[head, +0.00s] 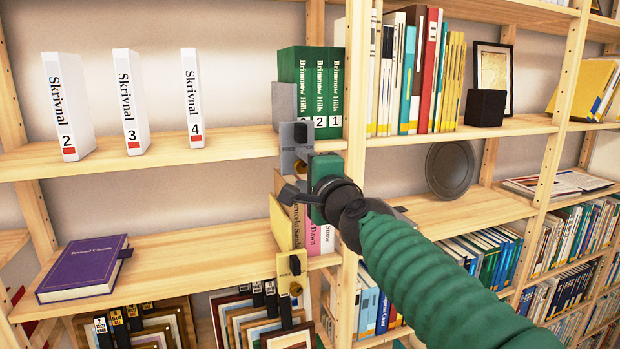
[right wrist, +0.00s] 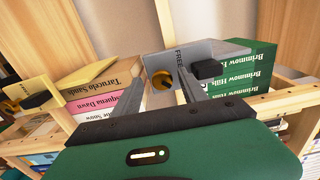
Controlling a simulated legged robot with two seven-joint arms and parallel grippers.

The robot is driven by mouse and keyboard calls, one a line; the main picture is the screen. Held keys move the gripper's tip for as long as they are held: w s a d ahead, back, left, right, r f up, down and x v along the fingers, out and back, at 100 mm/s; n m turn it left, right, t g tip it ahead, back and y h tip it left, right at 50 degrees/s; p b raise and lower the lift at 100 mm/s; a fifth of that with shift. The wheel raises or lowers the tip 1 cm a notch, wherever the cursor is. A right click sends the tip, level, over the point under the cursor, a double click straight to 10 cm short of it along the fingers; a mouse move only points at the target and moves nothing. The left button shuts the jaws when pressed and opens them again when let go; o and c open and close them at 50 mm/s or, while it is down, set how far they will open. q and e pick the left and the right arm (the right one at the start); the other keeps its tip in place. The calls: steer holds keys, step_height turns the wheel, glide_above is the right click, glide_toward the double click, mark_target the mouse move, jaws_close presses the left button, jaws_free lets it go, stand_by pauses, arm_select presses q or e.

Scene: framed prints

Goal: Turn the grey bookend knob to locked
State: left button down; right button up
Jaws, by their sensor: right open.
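The grey bookend (head: 285,105) stands against the green books on the upper shelf. Its grey plate (head: 288,136) hangs over the shelf's front edge, with a black knob (head: 300,132) on it. The right wrist view shows the plate (right wrist: 180,62) with the word FREE, a round brass part (right wrist: 162,81) and the black knob (right wrist: 207,69). My right gripper (head: 298,178) is open at the lower end of the plate; its fingers (right wrist: 166,80) lie either side of the brass part. I cannot tell if they touch it. The word at the plate's other end is hidden. My left gripper is not in view.
White volumes (head: 128,102) stand on the upper shelf. A purple book (head: 83,267) lies lower left. The middle shelf between is clear.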

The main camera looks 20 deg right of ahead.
steer(key=s, duration=1.2)
step_height(320, 180, down, 40)
steer(key=s+n+g+b, duration=0.1)
steer(key=n+g+b, duration=0.7)
steer(key=n+b, duration=0.15)
steer(key=s+f+n+g+b, duration=0.3)
steer(key=s+f, duration=0.6)
steer(key=f, duration=0.5)
steer(key=s+f+n+g+b, duration=0.4)
steer(key=s+f, duration=0.5)
steer(key=f, duration=0.5)
steer(key=shift+s+d+f+n+h, duration=0.25)
steer(key=shift+d+f+n+h, duration=0.05)
steer(key=shift+n, duration=0.35)
